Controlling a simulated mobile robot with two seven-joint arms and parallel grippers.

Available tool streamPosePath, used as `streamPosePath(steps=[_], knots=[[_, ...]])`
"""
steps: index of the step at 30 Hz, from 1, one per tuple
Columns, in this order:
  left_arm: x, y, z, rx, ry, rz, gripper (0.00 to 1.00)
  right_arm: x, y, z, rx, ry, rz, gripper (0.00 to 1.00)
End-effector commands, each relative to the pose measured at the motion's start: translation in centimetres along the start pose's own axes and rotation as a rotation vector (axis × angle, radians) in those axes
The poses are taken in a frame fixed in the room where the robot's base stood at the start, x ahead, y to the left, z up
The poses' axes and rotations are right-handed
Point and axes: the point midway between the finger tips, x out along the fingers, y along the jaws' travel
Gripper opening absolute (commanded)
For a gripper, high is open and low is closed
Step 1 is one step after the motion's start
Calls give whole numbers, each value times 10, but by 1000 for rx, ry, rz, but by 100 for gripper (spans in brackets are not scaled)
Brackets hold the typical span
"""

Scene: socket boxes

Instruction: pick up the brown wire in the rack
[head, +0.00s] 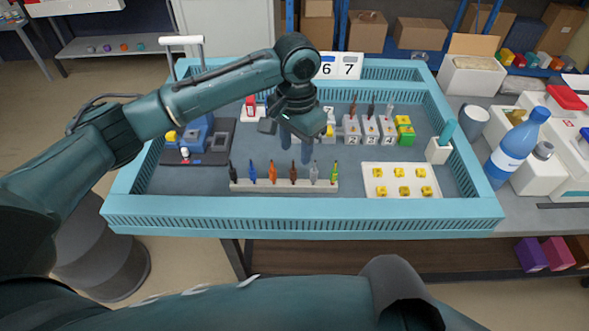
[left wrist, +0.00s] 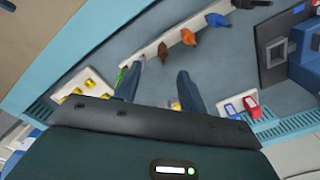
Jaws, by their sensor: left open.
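The brown wire (head: 293,174) stands upright in the pale rack (head: 250,187) near the front of the blue-walled tray. Orange and grey wires stand on either side of it. My left gripper (head: 296,156) is open and empty, its fingers pointing down just above and behind the rack. In the left wrist view the brown wire (left wrist: 188,37) lies beyond my open fingers (left wrist: 160,68), apart from them. My right gripper is not in view.
Black, blue and green wires share the rack. A white block with yellow pieces (head: 400,194) lies to the right. Numbered grey boxes (head: 370,130) stand behind. A blue device (head: 195,135) sits at the left. A blue bottle (head: 517,148) stands outside the tray.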

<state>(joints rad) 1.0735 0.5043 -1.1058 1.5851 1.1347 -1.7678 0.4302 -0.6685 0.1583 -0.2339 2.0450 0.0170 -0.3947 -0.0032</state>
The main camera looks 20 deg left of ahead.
Motion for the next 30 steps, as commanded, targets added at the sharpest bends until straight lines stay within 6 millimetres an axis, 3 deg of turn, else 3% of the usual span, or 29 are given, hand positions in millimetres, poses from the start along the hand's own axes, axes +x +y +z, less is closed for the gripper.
streamPosePath(steps=[3, 11, 19, 30], knots=[[21, 0, 1, -2, -3, 1, 41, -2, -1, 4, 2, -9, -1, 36], [42, -1, 1, -1, -1, 0, 41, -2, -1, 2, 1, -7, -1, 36], [80, -3, 4, 0, -1, 0, 41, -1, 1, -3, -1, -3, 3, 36], [88, -3, 3, 1, 2, -1, 39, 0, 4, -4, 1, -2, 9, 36]])
